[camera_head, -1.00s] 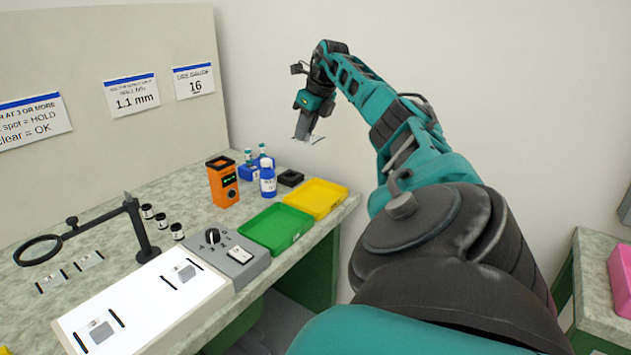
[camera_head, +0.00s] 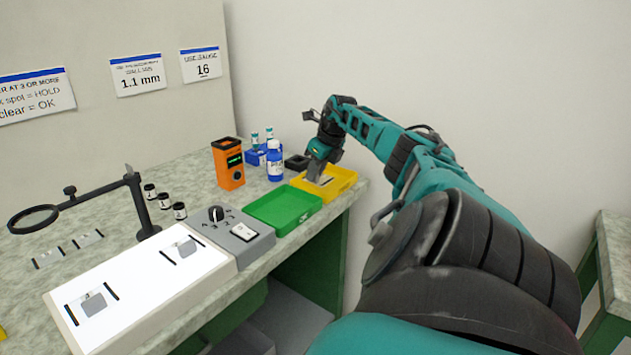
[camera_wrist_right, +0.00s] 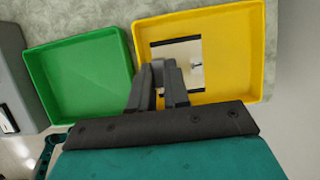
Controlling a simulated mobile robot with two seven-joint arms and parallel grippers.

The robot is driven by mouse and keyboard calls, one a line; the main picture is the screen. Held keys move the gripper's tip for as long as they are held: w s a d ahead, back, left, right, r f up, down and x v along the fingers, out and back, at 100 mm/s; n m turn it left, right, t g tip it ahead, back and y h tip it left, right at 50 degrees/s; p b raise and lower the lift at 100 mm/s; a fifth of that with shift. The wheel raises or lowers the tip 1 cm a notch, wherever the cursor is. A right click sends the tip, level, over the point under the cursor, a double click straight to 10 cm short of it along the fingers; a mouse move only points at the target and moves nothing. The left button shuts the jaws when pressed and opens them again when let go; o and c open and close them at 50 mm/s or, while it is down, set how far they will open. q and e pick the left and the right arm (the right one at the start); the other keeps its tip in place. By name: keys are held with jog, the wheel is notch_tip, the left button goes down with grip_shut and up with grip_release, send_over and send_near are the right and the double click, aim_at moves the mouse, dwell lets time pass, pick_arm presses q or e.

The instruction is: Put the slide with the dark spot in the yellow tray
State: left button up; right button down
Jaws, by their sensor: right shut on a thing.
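The yellow tray (camera_head: 343,183) stands at the right end of the bench, and it fills the upper right of the right wrist view (camera_wrist_right: 256,50). My right gripper (camera_head: 315,178) is low at this tray. In the right wrist view its fingers (camera_wrist_right: 168,72) are shut on a pale slide (camera_wrist_right: 180,60) with black bands at two edges. A small dark mark shows near the slide's right side. The slide lies within the tray's outline; I cannot tell whether it touches the floor. My left gripper is out of view.
The green tray (camera_head: 285,208) stands beside the yellow one. A blue-labelled bottle (camera_head: 274,163), an orange device (camera_head: 228,164) and a black box (camera_head: 297,162) stand behind. A lit white panel (camera_head: 140,288), a grey control box (camera_head: 232,236) and a magnifier (camera_head: 35,218) are left.

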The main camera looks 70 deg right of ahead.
notch_tip(320, 180, down, 3)
jog(key=shift+r, duration=0.2)
jog(key=shift+f, duration=0.15)
jog(key=c, duration=1.4)
grip_release()
